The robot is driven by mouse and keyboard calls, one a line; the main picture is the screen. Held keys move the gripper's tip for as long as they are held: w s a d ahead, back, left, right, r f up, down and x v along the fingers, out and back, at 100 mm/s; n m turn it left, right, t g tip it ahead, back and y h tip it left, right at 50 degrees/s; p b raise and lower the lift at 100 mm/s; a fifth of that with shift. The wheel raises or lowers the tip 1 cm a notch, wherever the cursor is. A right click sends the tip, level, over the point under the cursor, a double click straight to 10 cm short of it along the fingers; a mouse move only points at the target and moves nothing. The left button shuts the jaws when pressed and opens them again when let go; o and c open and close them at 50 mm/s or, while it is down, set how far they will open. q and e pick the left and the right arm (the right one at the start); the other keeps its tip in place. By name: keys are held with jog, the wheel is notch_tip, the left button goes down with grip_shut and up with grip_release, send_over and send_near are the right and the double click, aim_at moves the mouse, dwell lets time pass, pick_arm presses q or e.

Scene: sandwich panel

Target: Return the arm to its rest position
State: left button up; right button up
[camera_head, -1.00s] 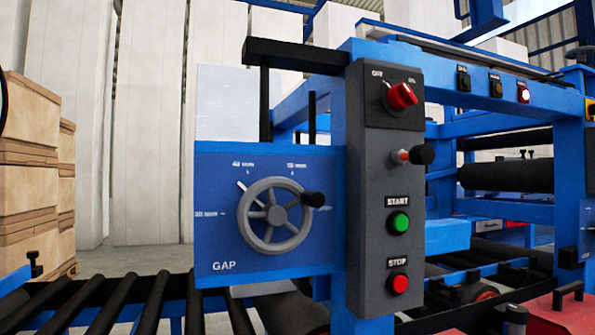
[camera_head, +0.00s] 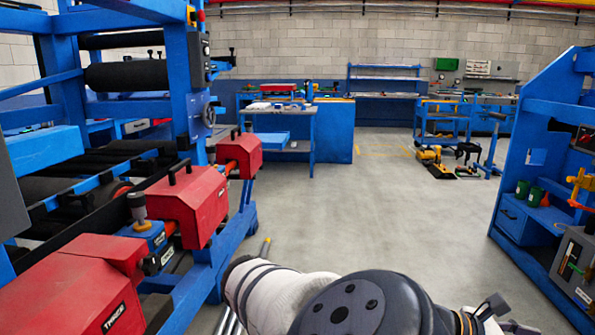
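One of my arms (camera_head: 300,300) shows at the bottom centre, with a white link and a dark grey round joint. A small part of what may be its wrist or gripper shows at the lower right of it, too cut off to read. I cannot tell which arm this is. Neither gripper's fingertips can be seen clearly. The arm stands apart from the red housings of the blue machine (camera_head: 190,90) on the left, as far as this view shows.
Red housings (camera_head: 190,207) line the machine's near side. A blue rack (camera_head: 540,110) with tools stands at the right. A blue workbench (camera_head: 335,130) and a yellow-and-black floor tool (camera_head: 437,165) are further back. The grey floor (camera_head: 370,200) between is clear.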

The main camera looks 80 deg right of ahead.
jog(key=w+a+f+t, duration=0.4)
jog(key=w+a+f, duration=0.1)
jog(key=w+f, duration=0.35)
jog(key=w+a+f+t, duration=0.3)
jog(key=w+a+f, duration=0.2)
jog(key=w+f, duration=0.4)
pick_arm(q)
jog(key=shift+w+r+t+p, duration=0.4)
jog(key=shift+w+r+p, duration=0.15)
jog(key=shift+w+r, duration=0.3)
pick_arm(e)
jog(key=w+a+t, duration=0.3)
jog(key=w+a, duration=0.3)
jog(key=w, duration=0.2)
jog(key=w+a+m+t, duration=0.1)
jog(key=w+a+t, duration=0.1)
jog(key=w+a, duration=0.5)
jog(key=w, duration=0.2)
jog(key=shift+w+f+t+y, duration=0.3)
jog(key=shift+f+t, duration=0.05)
jog(key=shift+t, duration=0.05)
